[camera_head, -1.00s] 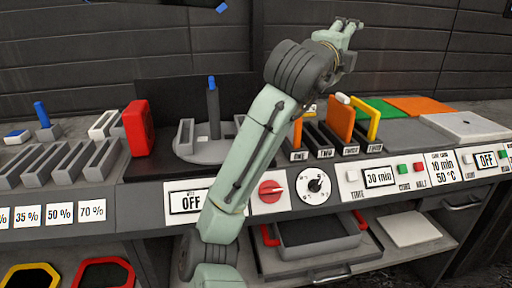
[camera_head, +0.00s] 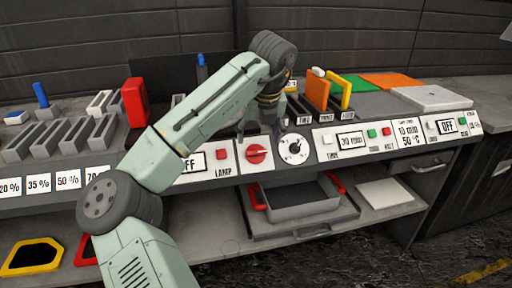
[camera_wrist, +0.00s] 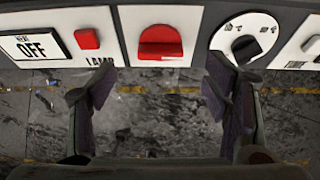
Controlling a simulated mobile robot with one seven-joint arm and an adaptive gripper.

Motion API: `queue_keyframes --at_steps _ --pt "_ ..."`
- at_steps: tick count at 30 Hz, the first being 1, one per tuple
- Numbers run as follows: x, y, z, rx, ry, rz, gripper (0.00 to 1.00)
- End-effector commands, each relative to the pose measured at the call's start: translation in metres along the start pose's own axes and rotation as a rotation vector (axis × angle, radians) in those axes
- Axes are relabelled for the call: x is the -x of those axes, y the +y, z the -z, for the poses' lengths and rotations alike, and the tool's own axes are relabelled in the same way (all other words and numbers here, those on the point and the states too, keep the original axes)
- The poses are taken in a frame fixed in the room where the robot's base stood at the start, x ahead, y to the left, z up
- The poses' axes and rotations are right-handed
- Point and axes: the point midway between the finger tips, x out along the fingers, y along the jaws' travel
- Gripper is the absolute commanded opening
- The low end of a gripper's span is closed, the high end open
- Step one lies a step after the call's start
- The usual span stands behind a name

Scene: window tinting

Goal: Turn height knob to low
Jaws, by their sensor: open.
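Two knobs sit side by side on the front panel; I cannot read which is the height knob. One is a red knob (camera_head: 257,153) on a white plate, also in the wrist view (camera_wrist: 160,43). To its right is a round white dial with a black knob (camera_head: 295,148), also in the wrist view (camera_wrist: 245,48), with small marks too blurred to read. My gripper (camera_head: 260,135) is open and empty in front of the panel. In the wrist view my gripper (camera_wrist: 160,88) has the red knob ahead between its fingers; the black knob is ahead of the right finger. Neither knob is visibly touched.
Left of the knobs are a red lamp button (camera_wrist: 87,39) and an OFF display (camera_wrist: 33,46). A time panel (camera_head: 350,140) is to the right. Upright slots with orange and yellow plates (camera_head: 317,91) stand above. A grey tray with red handles (camera_head: 300,198) is below.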

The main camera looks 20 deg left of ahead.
Motion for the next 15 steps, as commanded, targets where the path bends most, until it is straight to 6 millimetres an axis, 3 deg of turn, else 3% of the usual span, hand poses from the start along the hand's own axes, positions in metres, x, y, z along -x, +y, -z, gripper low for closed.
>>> queue_keyframes --at_steps 6,15 --pt "-0.038 0.000 0.000 0.000 -0.001 0.000 0.70" --pt "-0.061 -0.001 0.000 0.000 -0.002 0.002 0.70"
